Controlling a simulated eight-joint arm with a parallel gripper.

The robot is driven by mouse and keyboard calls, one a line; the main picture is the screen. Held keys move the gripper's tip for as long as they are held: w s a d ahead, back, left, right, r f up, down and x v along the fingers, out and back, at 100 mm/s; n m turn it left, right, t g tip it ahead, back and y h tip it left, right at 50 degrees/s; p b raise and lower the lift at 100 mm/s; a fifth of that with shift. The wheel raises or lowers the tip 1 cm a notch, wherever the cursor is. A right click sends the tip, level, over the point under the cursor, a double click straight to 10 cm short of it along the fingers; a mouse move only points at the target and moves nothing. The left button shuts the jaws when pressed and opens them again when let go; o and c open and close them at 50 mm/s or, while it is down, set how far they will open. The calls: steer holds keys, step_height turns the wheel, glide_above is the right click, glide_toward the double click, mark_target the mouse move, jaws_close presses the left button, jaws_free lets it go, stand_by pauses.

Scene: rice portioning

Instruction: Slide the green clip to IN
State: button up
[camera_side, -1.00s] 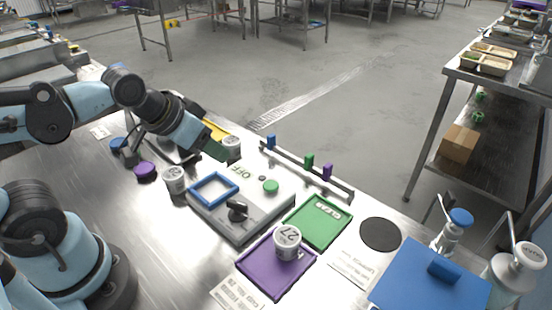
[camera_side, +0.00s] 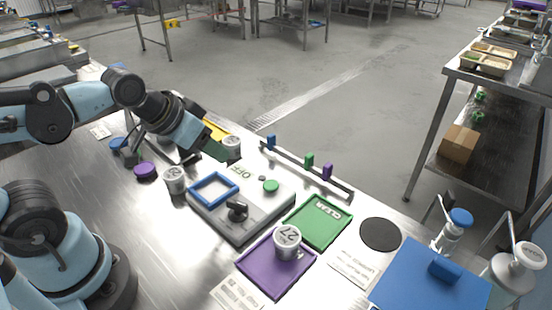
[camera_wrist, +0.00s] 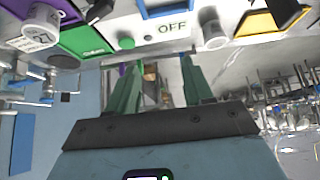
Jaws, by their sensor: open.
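The green clip (camera_side: 309,160) stands upright on a narrow metal rail (camera_side: 290,165) near the table's far edge, between the blue clip (camera_side: 271,142) and the purple clip (camera_side: 327,172). My gripper (camera_side: 208,153) is open and empty, above the table, left of the rail and apart from the clips. In the wrist view my gripper (camera_wrist: 156,62) shows two green fingers spread wide. The rail and clips are partly hidden behind the fingers there, and I cannot clearly pick out the green clip. No IN mark is readable.
A grey device marked OFF (camera_side: 258,205) bears a blue frame (camera_side: 213,175), a green button and a black knob. A green tray (camera_side: 343,222) and a purple tray (camera_side: 262,278) with a white tub (camera_side: 287,243) lie nearer. More white tubs (camera_side: 174,180) stand left of the device.

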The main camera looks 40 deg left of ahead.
stand_by(0.4)
steer(key=w+d+r+m+g, duration=0.2)
steer(key=w+r+m, duration=0.15)
steer(key=w, duration=0.25)
steer(key=w+d+r+m+g, duration=0.1)
steer(key=w+r+m+g, duration=0.1)
steer(key=w+m, duration=0.35)
steer(key=m+g, duration=0.3)
steer(key=m, duration=0.6)
glide_above(309, 155)
step_height(309, 155, down, 5)
step_height(309, 155, down, 12)
steer(key=shift+r, duration=0.1)
jaws_close()
